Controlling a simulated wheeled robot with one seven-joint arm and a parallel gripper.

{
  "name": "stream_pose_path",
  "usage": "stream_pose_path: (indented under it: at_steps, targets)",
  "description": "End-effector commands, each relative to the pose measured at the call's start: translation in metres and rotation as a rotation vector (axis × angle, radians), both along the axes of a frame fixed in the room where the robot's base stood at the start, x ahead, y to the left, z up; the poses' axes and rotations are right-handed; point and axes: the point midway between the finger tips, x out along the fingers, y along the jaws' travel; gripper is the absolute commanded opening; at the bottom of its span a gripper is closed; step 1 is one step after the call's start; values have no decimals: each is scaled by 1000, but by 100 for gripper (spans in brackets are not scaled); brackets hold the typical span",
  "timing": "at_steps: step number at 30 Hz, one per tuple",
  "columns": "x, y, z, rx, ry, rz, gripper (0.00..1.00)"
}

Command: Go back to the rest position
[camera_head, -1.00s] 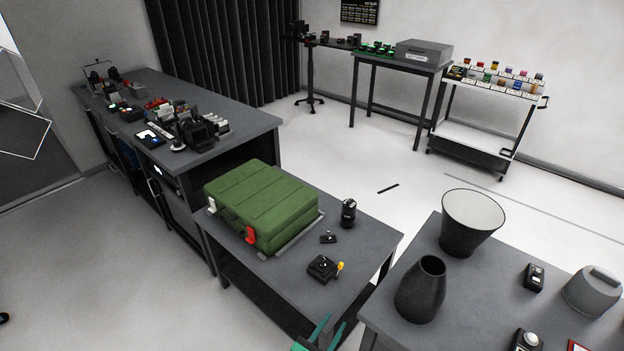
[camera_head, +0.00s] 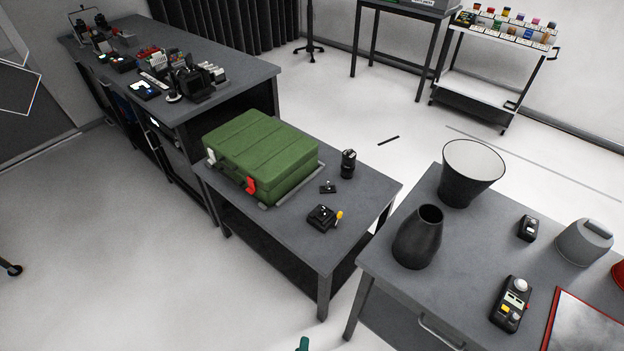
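Only a small teal tip (camera_head: 303,344), which looks like part of my gripper, shows at the bottom edge of the head view. The rest of it is below the frame, so its opening cannot be made out. No object is seen in it. A green case (camera_head: 262,155) with red and white latches lies closed on the low grey table (camera_head: 275,235), well beyond the tip.
A black cylinder (camera_head: 348,163) and a small black device with a yellow knob (camera_head: 323,217) sit on the low table. The right table holds a dark vase (camera_head: 418,238), a cone-shaped vessel (camera_head: 469,172) and a button box (camera_head: 510,304). Open floor lies at the left.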

Motion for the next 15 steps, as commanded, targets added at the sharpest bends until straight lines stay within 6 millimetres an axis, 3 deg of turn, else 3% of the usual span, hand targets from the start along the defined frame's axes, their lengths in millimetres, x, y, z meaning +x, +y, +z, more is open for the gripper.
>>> stream_pose_path:
  at_steps: [1,6,15]
  targets:
    - [-19,1,11,104,-13,-24,33]
    - [-65,0,60,470,-77,-120,33]
    - [-117,-21,156,1021,-186,-279,33]
